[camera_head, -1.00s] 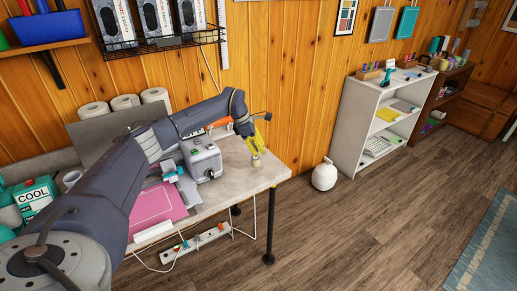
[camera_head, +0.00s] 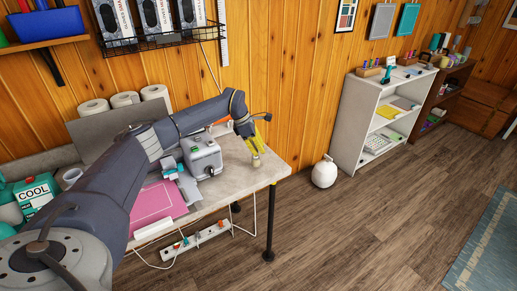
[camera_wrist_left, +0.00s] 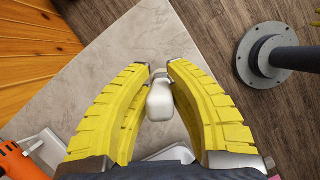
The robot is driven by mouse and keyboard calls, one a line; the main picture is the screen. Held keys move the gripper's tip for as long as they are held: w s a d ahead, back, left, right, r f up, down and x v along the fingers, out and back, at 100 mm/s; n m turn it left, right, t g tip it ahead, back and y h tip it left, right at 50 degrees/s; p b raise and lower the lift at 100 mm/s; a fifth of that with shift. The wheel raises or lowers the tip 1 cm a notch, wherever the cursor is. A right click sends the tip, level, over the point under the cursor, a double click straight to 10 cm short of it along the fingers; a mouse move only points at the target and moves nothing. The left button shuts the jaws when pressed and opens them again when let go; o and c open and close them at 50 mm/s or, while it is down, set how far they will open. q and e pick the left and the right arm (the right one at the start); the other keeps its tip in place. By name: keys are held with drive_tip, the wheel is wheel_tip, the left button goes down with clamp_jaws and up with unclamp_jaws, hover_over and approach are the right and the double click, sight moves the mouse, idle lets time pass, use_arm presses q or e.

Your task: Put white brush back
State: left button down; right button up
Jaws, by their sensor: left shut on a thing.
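My left gripper (camera_head: 255,144) has yellow fingers and points down over the right end of the worktable (camera_head: 232,166). It is shut on a small whitish thing (camera_head: 256,161), which I take to be the white brush. In the left wrist view the white brush (camera_wrist_left: 160,100) lies between the yellow fingers (camera_wrist_left: 158,72), with its rounded white body toward the camera. Its far end is small and partly hidden at the fingertips. I cannot tell whether it touches the tabletop. My right gripper is not in view.
A grey machine (camera_head: 203,157) stands left of my gripper, with a pink mat (camera_head: 157,208) in front. An orange tool (camera_wrist_left: 20,162) lies close by. A white shelf (camera_head: 360,124) stands at the right. The table corner around the gripper is bare.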

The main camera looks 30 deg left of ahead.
use_arm(q)
drive_tip(key=shift+f, duration=0.15)
drive_tip(key=shift+f, duration=0.4)
drive_tip(key=shift+f, duration=0.1)
idle(0.3)
unclamp_jaws()
idle(0.7)
idle(0.4)
drive_tip(key=v, duration=0.9)
idle(1.0)
idle(0.5)
